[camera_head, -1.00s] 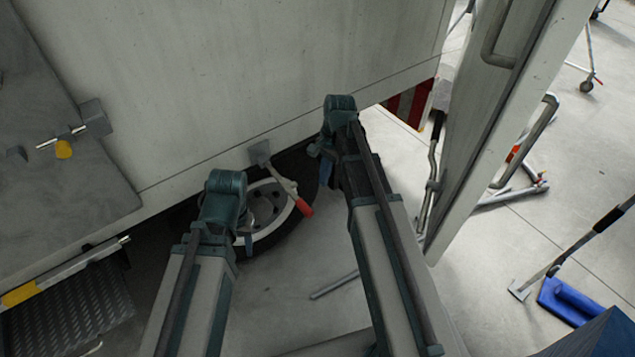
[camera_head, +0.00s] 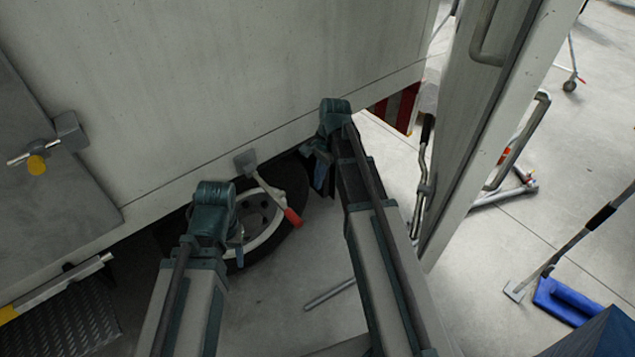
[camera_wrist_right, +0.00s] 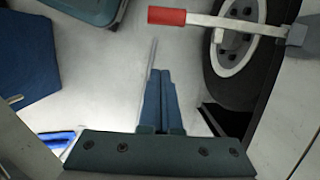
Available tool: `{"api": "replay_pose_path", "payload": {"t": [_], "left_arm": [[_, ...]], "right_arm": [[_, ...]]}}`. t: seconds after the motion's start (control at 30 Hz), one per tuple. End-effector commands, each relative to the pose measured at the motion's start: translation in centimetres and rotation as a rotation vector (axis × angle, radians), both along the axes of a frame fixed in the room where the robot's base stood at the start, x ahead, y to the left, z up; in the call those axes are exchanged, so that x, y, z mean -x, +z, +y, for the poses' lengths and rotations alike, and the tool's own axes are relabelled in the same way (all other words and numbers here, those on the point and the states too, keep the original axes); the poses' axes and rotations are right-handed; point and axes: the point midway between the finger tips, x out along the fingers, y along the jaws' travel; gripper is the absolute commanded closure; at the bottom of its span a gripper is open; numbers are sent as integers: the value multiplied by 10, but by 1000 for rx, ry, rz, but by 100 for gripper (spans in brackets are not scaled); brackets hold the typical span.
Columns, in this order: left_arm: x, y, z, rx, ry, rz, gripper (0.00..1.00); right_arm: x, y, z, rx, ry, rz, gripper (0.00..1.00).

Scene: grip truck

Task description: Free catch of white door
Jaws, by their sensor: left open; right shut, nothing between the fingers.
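The white door (camera_head: 478,140) stands open at the right of the head view, seen nearly edge-on, with grey bar handles. On the white truck side (camera_head: 230,80), a catch with a grey block, pale arm and red grip (camera_head: 293,216) hangs in front of the wheel; its red grip also shows in the right wrist view (camera_wrist_right: 167,16). My right gripper (camera_head: 320,178) is to the right of this catch and apart from it. In the right wrist view its blue fingers (camera_wrist_right: 160,98) are shut and empty. My left gripper (camera_head: 240,256) is open, below and left of the red grip, partly hidden by its arm.
A second catch with a yellow grip (camera_head: 37,165) sits on the truck panel at the left. The wheel (camera_head: 262,222) lies behind my arms. A dark tread step (camera_head: 65,325) is at lower left. Blue-based equipment (camera_head: 570,300) stands at the right on open grey floor.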

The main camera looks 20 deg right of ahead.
Motion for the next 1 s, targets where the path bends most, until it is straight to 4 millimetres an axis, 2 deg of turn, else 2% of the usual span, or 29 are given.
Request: {"api": "replay_pose_path", "payload": {"t": [0.03,0.57,0.7,0.8,1.0], "left_arm": [[0,-12,0,0,0,0,50],[0,-86,0,0,-1,0,50],[0,-84,0,0,-1,0,50],[0,-85,0,0,-1,0,50],[0,-85,0,0,-1,0,50]], "right_arm": [[1,-12,2,0,0,0,100],[7,-86,18,0,1,0,100],[17,-84,41,0,4,0,100],[19,-85,50,0,1,0,100],[20,-85,54,0,0,0,100]]}}
